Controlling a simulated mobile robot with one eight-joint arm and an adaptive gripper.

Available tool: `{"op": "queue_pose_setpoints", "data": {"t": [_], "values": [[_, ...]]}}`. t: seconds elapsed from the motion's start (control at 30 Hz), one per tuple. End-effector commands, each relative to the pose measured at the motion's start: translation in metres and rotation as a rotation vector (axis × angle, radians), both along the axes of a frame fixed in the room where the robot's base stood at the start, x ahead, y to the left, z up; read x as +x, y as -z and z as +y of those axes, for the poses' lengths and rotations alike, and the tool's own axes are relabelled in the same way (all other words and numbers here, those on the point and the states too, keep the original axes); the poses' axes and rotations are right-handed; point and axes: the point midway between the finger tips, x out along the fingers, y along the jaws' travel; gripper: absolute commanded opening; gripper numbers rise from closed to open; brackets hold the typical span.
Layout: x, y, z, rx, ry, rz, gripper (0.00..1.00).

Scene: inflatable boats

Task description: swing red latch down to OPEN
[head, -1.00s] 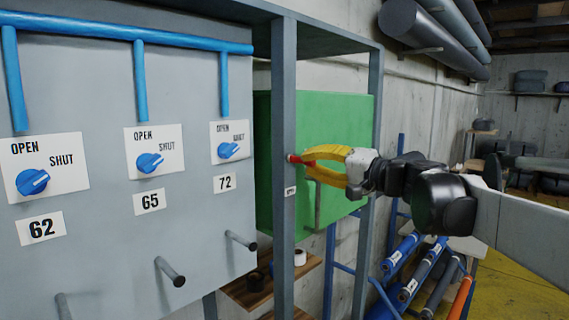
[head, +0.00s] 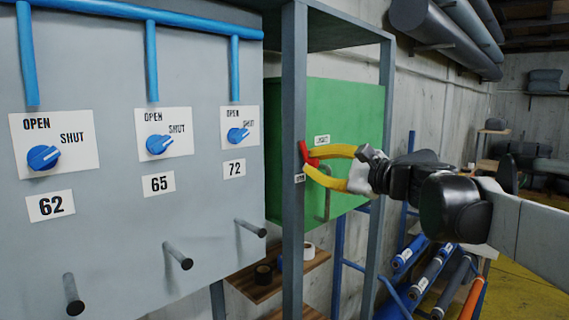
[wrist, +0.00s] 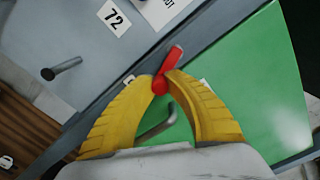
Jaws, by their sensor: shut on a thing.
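The red latch (head: 304,152) is a short bar beside the grey post, in front of the green cabinet door (head: 350,115). It slants, with one end at the upper left and the other lower and to the right. My yellow gripper (head: 314,161) reaches in from the right, its fingertips shut on the lower end. In the wrist view the latch (wrist: 171,64) sticks out beyond the fingertips (wrist: 163,80), which hide part of it. A small white label (head: 299,178) is on the post below the latch; another (head: 322,139) is on the green door.
The grey post (head: 293,90) stands just left of the latch. A bent metal handle (head: 326,203) is on the green door below my fingers. At left, a grey panel has blue knobs (head: 159,144) and protruding pegs (head: 178,257). A wooden shelf (head: 270,285) holds tape rolls.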

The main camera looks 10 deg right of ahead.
Motion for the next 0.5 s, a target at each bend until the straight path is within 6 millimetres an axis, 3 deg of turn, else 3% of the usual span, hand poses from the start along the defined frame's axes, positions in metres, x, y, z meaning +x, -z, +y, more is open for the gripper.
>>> {"op": "queue_pose_setpoints", "data": {"t": [0.5], "values": [[-0.0082, 0.0019, 0.0118, 0.277, 0.000, 0.199, 0.00]]}}
